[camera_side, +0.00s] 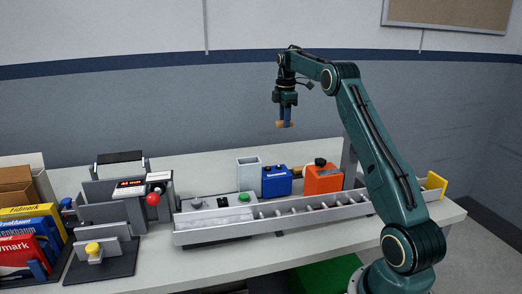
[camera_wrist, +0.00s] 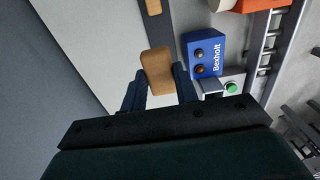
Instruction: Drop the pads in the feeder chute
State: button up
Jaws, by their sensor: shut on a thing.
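My gripper (camera_side: 285,116) is high above the bench, pointing down and shut on a tan pad (camera_side: 285,124). In the wrist view the pad (camera_wrist: 157,72) sits between my two dark blue fingers (camera_wrist: 160,88), clear of the bench. A second small tan piece (camera_wrist: 153,7) shows at the top of the wrist view on a dark strip; I cannot tell if it is another pad. A light grey open-topped upright box (camera_side: 248,174) stands behind the conveyor, below and left of my gripper. It looks like the feeder chute, but its inside is hidden.
A blue box (camera_side: 276,181) and an orange box (camera_side: 322,180) stand behind the long railed conveyor (camera_side: 290,218). A green button (camera_side: 244,197) is at its left part. A machine with a red knob (camera_side: 152,199) and several cartons (camera_side: 30,240) are at left. Air around my gripper is clear.

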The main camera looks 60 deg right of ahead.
jog(key=shift+w+a, duration=0.25)
jog(key=shift+a, duration=0.3)
jog(key=w+a, duration=0.1)
jog(key=a, duration=0.7)
jog(key=w+a+f, duration=0.1)
jog(key=w+a, duration=0.1)
jog(key=a, duration=0.7)
jog(key=shift+w+f, duration=0.2)
jog(key=shift+w, duration=0.05)
jog(key=shift+d+f, duration=0.1)
jog(key=shift+f, duration=0.05)
jog(key=shift+f, duration=2.15)
